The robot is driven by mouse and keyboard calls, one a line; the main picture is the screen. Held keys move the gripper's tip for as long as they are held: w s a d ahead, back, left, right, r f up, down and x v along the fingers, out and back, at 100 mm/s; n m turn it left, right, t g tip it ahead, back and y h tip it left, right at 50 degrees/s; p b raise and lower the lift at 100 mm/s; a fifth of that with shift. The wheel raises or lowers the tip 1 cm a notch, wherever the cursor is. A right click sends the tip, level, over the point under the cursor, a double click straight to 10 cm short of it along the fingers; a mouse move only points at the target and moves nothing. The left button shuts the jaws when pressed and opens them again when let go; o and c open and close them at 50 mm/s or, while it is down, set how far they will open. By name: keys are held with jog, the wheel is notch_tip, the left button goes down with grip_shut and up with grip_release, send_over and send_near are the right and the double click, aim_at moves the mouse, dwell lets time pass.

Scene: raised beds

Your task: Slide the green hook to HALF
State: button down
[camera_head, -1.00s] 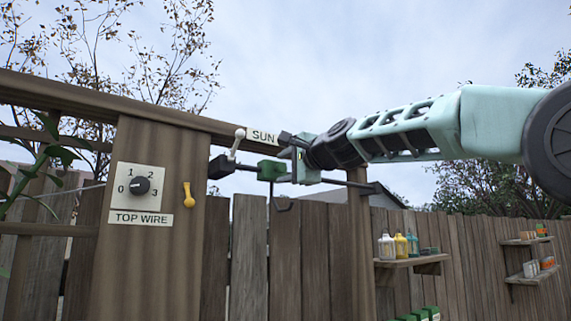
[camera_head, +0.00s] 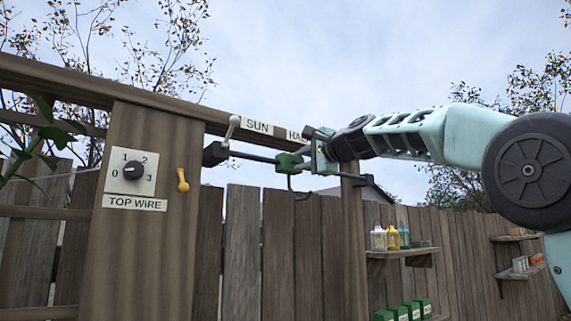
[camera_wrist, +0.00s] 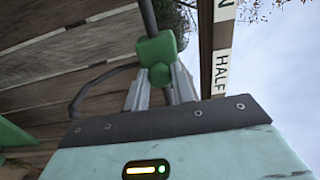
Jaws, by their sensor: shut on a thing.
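The green hook (camera_head: 288,163) sits on a dark horizontal rod (camera_head: 250,157) under the wooden beam, with a dark bent piece hanging below it. My gripper (camera_head: 306,159) is shut on the hook from the right. In the wrist view the fingers (camera_wrist: 160,88) hold the green hook (camera_wrist: 156,50) on the rod. The SUN label (camera_head: 257,126) is up and left of the hook. The HALF label (camera_head: 294,136) is just above it, its right part hidden by my arm. In the wrist view the hook is between the SUN label's end and the HALF label (camera_wrist: 221,71).
A post carries a TOP WIRE dial (camera_head: 133,171) and a yellow lever (camera_head: 183,180). A wooden post (camera_head: 353,230) stands below my gripper. A shelf with bottles (camera_head: 400,252) is on the fence to the right.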

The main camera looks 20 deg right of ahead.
jog(key=w+d, duration=0.2)
jog(key=d, duration=0.6)
jog(key=shift+w, duration=0.3)
jog(key=c, duration=1.2)
grip_release()
jog(key=shift+a, duration=0.1)
jog(key=b+v, duration=0.8)
jog(key=v, duration=0.9)
jog(key=shift+s, duration=0.2)
